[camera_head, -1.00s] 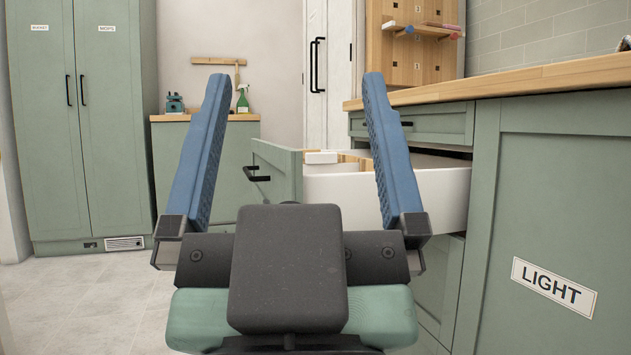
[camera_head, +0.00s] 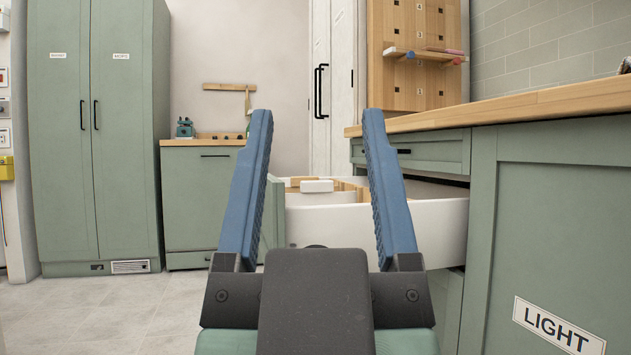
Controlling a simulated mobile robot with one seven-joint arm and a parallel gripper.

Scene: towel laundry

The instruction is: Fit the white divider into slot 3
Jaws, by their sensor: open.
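My gripper (camera_head: 317,115) is open and empty, its two blue fingers pointing up and forward on either side of the open drawer. The open drawer (camera_head: 430,222) has white walls and a green front, and it stands out from the cabinets on the right. A small white block (camera_head: 317,186), which may be the white divider, shows at the drawer's top between my fingers, farther away and not touched. Pale wooden partitions (camera_head: 347,187) show beside it. The drawer floor is hidden, and I cannot make out slot 3 in it.
A wooden worktop (camera_head: 520,105) runs along the right above green cabinets, one labelled LIGHT (camera_head: 558,326). A wooden pegboard (camera_head: 412,85) with a small shelf stands at the back. A tall green cabinet (camera_head: 95,130) is at the left. The tiled floor (camera_head: 110,310) at left is clear.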

